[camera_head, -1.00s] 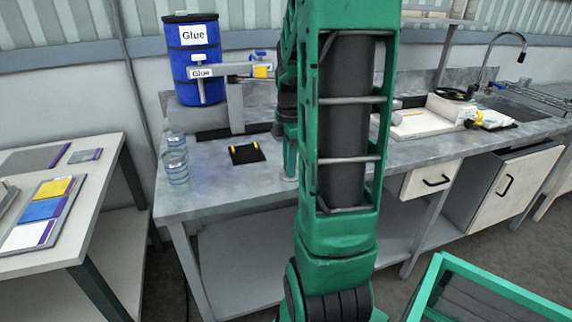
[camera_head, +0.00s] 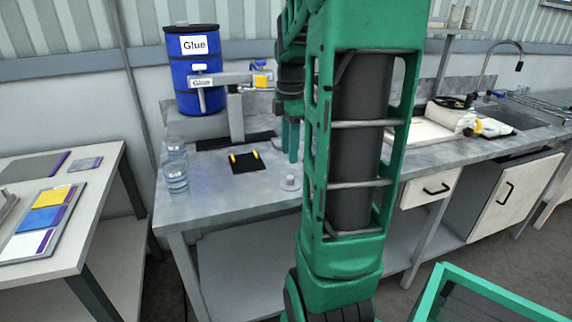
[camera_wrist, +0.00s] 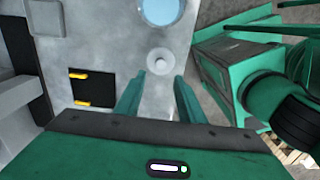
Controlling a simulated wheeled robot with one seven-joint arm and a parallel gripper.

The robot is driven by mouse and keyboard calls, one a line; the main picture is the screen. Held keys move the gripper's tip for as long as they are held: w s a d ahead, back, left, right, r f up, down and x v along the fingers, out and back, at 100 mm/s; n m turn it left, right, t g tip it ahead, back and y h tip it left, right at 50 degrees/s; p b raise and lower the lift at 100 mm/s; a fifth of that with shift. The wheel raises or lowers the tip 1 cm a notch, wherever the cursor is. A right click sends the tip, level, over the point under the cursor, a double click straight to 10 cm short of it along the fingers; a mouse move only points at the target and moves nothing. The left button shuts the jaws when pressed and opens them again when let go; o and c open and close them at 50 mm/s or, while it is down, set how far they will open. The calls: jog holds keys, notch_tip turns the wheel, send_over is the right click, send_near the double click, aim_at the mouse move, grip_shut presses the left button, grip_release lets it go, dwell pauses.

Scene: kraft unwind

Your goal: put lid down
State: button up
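The lid (camera_head: 290,183) is a small pale grey disc with a raised knob. It lies flat on the grey workbench (camera_head: 240,200), to the right of a black pad. It also shows in the wrist view (camera_wrist: 161,61). My gripper (camera_head: 291,157) is above the lid, with its fingers pointing down. In the wrist view my gripper (camera_wrist: 160,76) has its two green fingers spread, with nothing between them, and the lid shows just beyond the tips, apart from them. Part of my gripper is hidden behind my arm in the head view.
Clear bluish jars (camera_head: 176,170) stand near the bench's left edge. The black pad (camera_head: 247,163) has yellow marks. A blue glue drum (camera_head: 194,85) and its dispenser (camera_head: 235,110) stand behind. A side table (camera_head: 75,235) is at left. Bare bench surrounds the lid.

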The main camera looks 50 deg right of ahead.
jog(key=s+a+f+m, duration=0.2)
jog(key=s+a+m, duration=0.5)
jog(key=a+m, duration=0.1)
jog(key=s+a+f+m, duration=0.3)
jog(key=s+a+m, duration=0.4)
jog(key=m, duration=0.3)
jog(key=shift+a+f, duration=0.3)
jog(key=shift+a, duration=0.35)
